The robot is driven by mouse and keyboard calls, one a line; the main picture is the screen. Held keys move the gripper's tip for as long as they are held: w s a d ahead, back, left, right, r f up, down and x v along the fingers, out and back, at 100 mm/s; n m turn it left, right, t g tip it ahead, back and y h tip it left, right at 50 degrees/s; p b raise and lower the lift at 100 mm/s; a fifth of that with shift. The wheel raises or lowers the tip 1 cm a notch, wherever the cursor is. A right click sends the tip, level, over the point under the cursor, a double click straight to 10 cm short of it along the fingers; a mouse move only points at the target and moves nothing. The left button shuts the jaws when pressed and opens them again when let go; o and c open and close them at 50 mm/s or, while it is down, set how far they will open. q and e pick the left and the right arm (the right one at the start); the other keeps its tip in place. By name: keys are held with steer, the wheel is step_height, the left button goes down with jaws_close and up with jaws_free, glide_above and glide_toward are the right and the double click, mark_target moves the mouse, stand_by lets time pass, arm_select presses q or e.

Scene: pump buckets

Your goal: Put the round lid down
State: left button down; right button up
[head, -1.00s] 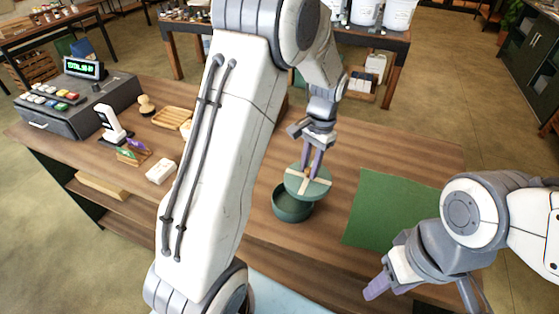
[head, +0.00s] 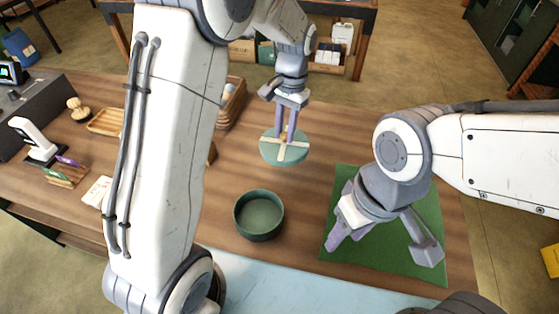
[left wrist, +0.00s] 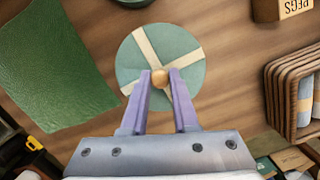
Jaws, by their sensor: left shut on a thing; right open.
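The round lid (head: 272,152) is green with a cream cross and a small wooden knob. My left gripper (head: 288,134) is shut on the knob and holds the lid behind the round green box, apart from it; the lid (left wrist: 187,48) also shows in the left wrist view with the knob between the fingers (left wrist: 160,80). The open round green box (head: 258,216) stands on the wooden table, and its inside looks empty. My right gripper (head: 385,252) is open and empty over the green mat. How high the lid is above the table is hard to tell.
The green mat (head: 343,188) lies to the right of the box. A wicker basket (head: 232,104) stands behind and left of the lid. A pale blue cloth (head: 290,290) covers the front edge. Bare wood (head: 310,178) lies between lid, box and mat.

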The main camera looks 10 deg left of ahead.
mark_target(277, 141)
arm_select(q)
steer(key=d+b, duration=0.3)
steer(key=d, duration=0.5)
steer(key=shift+m, duration=0.3)
steer(key=w+a+f+p, duration=0.1)
steer(key=a+f, duration=0.1)
steer(key=a, duration=0.1)
steer(key=w+a+f, duration=0.1)
steer(key=a+f, duration=0.1)
steer(key=a, duration=0.2)
steer(key=a+f+p, duration=0.1)
steer(key=a+f, duration=0.1)
steer(key=a, duration=0.1)
steer(key=shift+w+a+f+p, duration=0.2)
steer(key=shift+w+f+p, duration=0.15)
steer(key=shift+w+f, duration=0.05)
steer(key=shift+a+f, duration=0.15)
steer(key=shift+f, duration=0.1)
step_height(277, 141, down, 3)
steer(key=shift+f+p, duration=0.15)
steer(key=shift+p, duration=0.35)
steer(key=shift+f, duration=0.2)
arm_select(e)
steer(key=shift+f, duration=0.5)
arm_select(q)
steer(key=shift+f, duration=0.15)
steer(key=c, duration=0.7)
jaws_free()
arm_select(e)
steer(key=shift+f, duration=0.1)
